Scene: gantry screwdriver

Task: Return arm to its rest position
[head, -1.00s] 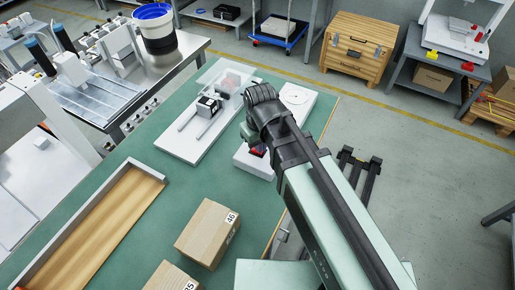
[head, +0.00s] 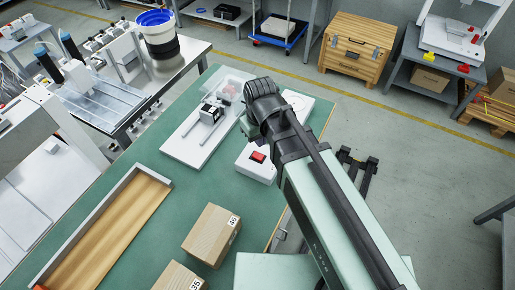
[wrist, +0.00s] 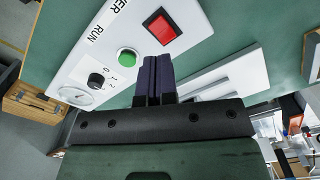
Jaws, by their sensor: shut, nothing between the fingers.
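My gripper (wrist: 154,78) shows in the wrist view with its two dark fingers shut together and nothing between them. It is over a white control panel (wrist: 195,22). The panel carries a red rocker switch (wrist: 162,27), a green button (wrist: 127,57), a black knob (wrist: 96,80) and a round gauge (wrist: 75,96). In the head view my arm reaches over the green table, and its wrist hides part of the panel (head: 257,172). The red switch (head: 258,157) shows just left of the arm. The fingertips are mostly hidden in the head view.
A white plate with rails and a small motor-like block (head: 210,113) lies left of the arm.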

